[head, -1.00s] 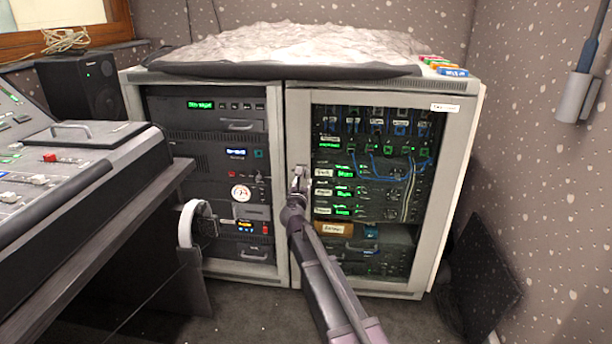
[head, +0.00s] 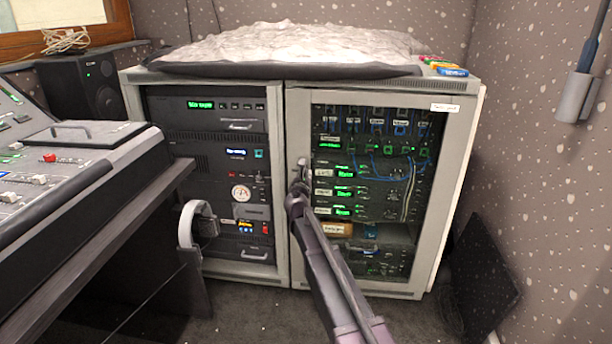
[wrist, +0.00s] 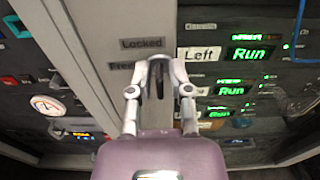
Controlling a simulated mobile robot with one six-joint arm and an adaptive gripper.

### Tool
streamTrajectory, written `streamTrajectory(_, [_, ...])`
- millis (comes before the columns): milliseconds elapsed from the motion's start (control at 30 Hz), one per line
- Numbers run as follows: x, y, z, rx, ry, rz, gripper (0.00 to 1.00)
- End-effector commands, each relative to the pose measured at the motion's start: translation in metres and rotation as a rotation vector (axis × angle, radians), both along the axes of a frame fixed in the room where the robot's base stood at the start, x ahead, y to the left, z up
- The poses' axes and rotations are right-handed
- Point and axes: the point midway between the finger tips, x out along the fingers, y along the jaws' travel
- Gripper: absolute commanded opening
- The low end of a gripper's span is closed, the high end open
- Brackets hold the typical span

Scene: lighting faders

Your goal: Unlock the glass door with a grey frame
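The glass door with its grey frame (head: 299,125) is closed on the right half of the rack cabinet. Its left frame strip (wrist: 95,35) fills the wrist view's upper left. There a "Locked" label (wrist: 142,43) sits above a "Free" label (wrist: 121,66), which is partly hidden by a finger. My gripper (head: 301,170) is at this strip, at mid-height of the door. In the wrist view its fingertips (wrist: 162,66) are drawn close together around a thin, dark upright piece of the lock (wrist: 159,82). Most of the lock is hidden by the fingers.
The left rack (head: 205,130) stands beside the door, with headphones (head: 190,222) low in front. A mixing desk (head: 90,170) takes the left side. A dark panel (head: 485,270) leans at the right wall. Carpet is free in front of the door.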

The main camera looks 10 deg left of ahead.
Motion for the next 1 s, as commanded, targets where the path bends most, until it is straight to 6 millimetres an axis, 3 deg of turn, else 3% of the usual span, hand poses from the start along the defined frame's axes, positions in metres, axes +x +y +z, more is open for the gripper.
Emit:
streamTrajectory(567, [0.0004,-0.0014,0.0,0.04,-0.001,-0.003,0.0])
streamTrajectory(1000, [0.0007,-0.002,0.0,0.311,-0.011,-0.002,0.0])
